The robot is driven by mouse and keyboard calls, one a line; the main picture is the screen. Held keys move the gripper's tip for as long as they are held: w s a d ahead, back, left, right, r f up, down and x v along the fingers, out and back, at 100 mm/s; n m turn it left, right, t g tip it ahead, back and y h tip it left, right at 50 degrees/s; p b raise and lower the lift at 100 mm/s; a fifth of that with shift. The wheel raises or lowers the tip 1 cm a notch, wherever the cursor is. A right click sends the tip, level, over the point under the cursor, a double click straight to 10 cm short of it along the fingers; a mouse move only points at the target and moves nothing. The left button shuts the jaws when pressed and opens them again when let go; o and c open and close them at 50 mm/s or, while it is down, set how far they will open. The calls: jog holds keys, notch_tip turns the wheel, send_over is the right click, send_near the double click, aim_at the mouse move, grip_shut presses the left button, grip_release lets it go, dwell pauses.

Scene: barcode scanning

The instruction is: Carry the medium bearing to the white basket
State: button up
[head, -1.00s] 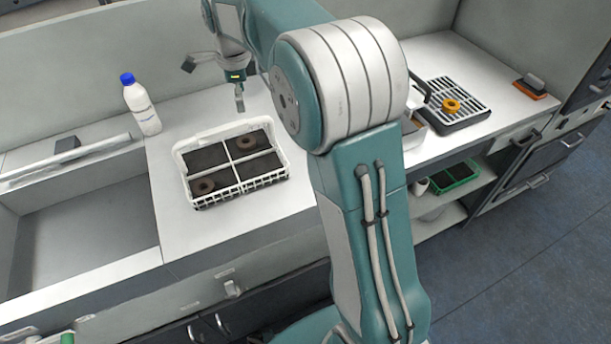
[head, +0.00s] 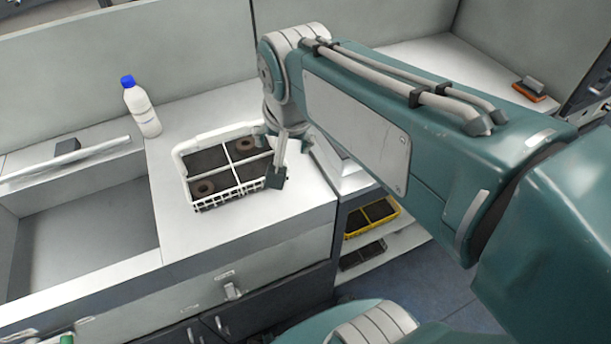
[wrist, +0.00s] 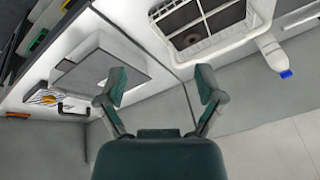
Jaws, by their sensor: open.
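The white basket (head: 216,133) stands on the counter at the left of the head view. Dividers split it into dark-floored compartments. One dark brown ring (head: 204,187) lies in its front left compartment and another (head: 245,145) in a back one. The basket also shows at the top of the wrist view (wrist: 205,45). My gripper (wrist: 160,84) is open with nothing between its fingers. In the head view it hangs by the basket's right side, partly hidden by my arm. In the wrist view a small orange patch shows on a striped rack (wrist: 43,97); I cannot tell whether it is a bearing.
A white bottle with a blue cap (head: 142,107) stands behind the basket. A grey and white box-like unit (wrist: 105,65) is right of the basket. An orange-based block (head: 529,89) lies far right. A yellow crate (head: 372,217) sits on the lower shelf. Counter before the basket is clear.

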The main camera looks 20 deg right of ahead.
jog(key=s+f+n+t, duration=0.1)
jog(key=s+f+n, duration=0.2)
jog(key=s+n, duration=0.2)
jog(key=s, duration=0.3)
jog(key=shift+d+f+n, duration=0.2)
jog(key=shift+n, duration=0.2)
jog(key=shift+s+d+r, duration=0.1)
jog(key=shift+s+d, duration=0.2)
jog(key=shift+d, duration=0.05)
